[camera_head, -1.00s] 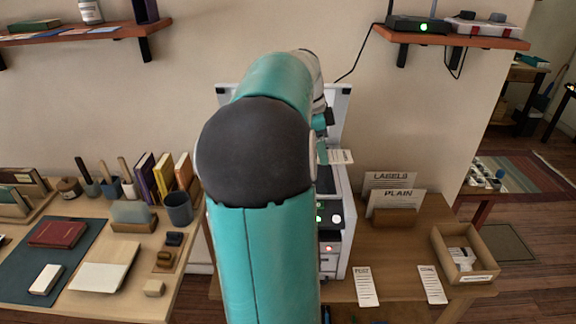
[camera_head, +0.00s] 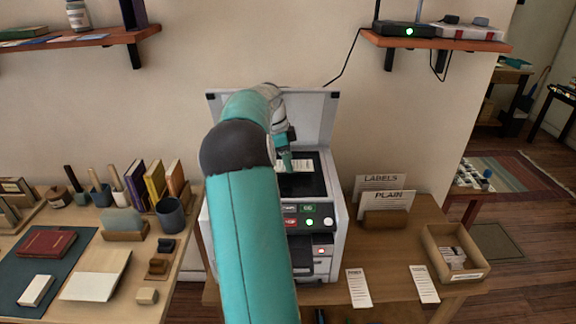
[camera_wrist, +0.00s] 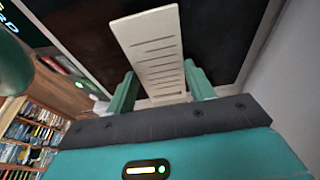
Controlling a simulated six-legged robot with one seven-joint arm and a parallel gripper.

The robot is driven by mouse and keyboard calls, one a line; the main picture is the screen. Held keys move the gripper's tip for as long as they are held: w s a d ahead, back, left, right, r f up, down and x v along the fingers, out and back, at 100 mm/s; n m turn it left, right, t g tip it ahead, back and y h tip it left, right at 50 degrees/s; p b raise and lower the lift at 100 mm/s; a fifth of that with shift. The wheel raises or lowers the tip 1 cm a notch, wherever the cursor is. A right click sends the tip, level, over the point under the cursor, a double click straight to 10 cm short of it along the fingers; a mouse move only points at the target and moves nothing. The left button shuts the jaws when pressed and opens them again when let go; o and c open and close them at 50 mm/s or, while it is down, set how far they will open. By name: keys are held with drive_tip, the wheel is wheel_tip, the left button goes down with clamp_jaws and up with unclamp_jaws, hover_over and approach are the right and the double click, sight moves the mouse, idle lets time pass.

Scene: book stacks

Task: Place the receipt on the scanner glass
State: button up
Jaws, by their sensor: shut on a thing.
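The receipt (camera_wrist: 150,50) is a pale slip with printed lines, held between the fingers of my gripper (camera_wrist: 160,92) in the wrist view. In the head view the receipt (camera_head: 298,164) shows over the dark scanner glass (camera_head: 300,186), beside my gripper (camera_head: 287,160). The dark glass (camera_wrist: 225,35) also fills the area behind the receipt in the wrist view. I cannot tell whether the receipt touches the glass. The scanner (camera_head: 340,215) is a white machine with its lid (camera_head: 322,118) raised against the wall. My arm hides part of its left side.
Two more printed slips lie on the desk, one near the scanner (camera_head: 358,288) and one farther right (camera_head: 425,284). A cardboard box (camera_head: 477,270) and a holder with cards marked LABELS and PLAIN (camera_head: 387,218) stand to the right. A dark cup (camera_head: 170,215) stands on the left table.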

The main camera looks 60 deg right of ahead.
drive_tip(key=shift+f, duration=1.25)
drive_tip(key=shift+s, duration=0.1)
drive_tip(key=shift+f, duration=0.1)
drive_tip(key=o, duration=1)
